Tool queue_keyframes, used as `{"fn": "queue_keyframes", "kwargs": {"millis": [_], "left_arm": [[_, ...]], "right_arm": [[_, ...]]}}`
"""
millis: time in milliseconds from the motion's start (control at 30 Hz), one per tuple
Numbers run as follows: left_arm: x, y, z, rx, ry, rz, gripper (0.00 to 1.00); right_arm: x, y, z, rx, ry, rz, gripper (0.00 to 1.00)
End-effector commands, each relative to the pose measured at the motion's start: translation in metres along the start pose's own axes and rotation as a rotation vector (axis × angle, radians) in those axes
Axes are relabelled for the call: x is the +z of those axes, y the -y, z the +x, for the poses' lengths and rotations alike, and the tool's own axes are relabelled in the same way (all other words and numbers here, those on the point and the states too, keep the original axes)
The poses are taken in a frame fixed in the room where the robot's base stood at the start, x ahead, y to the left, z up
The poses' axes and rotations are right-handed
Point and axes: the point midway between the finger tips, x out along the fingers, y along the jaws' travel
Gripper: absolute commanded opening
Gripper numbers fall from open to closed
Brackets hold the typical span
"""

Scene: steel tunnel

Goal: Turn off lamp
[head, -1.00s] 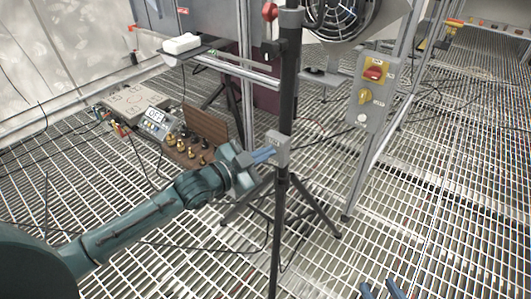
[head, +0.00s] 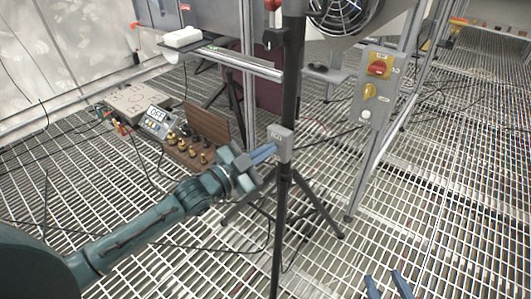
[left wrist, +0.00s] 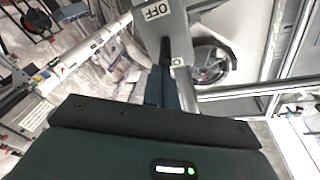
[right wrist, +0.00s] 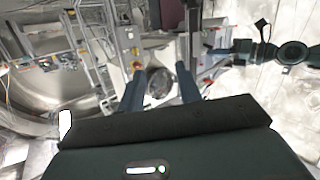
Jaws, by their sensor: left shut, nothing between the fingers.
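A grey switch box (head: 284,147) is fixed on a black tripod pole (head: 291,85). In the left wrist view the box (left wrist: 172,35) carries a label reading OFF. My left gripper (head: 268,153) is shut and empty, with its blue fingertips at the left side of the box; I cannot tell whether they touch it. In the left wrist view its fingers (left wrist: 172,85) end just below the box. My right gripper (head: 386,284) is open and empty at the bottom right, with its fingers apart in the right wrist view (right wrist: 160,90). I cannot make out a lit lamp.
A grey control panel (head: 374,90) with red and yellow knobs stands to the right of the pole. A wooden board with several dark and gold knobs (head: 190,147) lies behind my left arm. A fan (head: 340,15) is at the top. Open grating floor surrounds the tripod.

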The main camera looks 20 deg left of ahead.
Motion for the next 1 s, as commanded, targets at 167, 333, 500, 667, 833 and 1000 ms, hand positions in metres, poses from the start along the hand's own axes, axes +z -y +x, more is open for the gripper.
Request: {"fn": "queue_keyframes", "kwargs": {"millis": [167, 333, 500, 667, 833, 1000], "left_arm": [[0.008, -0.005, -0.002, -0.035, -0.052, 0.01, 0.0], [0.016, -0.011, -0.004, -0.093, -0.142, 0.028, 0.0], [0.025, -0.017, -0.006, -0.168, -0.261, 0.057, 0.0], [0.02, -0.013, -0.007, -0.218, -0.342, 0.077, 0.0], [0.019, -0.013, -0.007, -0.215, -0.339, 0.076, 0.0], [0.012, -0.009, -0.005, -0.215, -0.339, 0.075, 0.0]], "right_arm": [[0.003, 0.004, 0.005, -0.008, -0.093, -0.039, 0.34], [0.004, 0.013, 0.006, -0.021, -0.244, -0.087, 0.34], [0.003, 0.02, 0.009, -0.044, -0.35, -0.057, 0.34], [-0.007, 0.021, 0.01, -0.06, -0.375, -0.003, 0.34], [-0.008, 0.021, 0.01, -0.059, -0.371, -0.004, 0.34], [-0.01, 0.02, 0.009, -0.054, -0.363, -0.014, 0.34]]}}
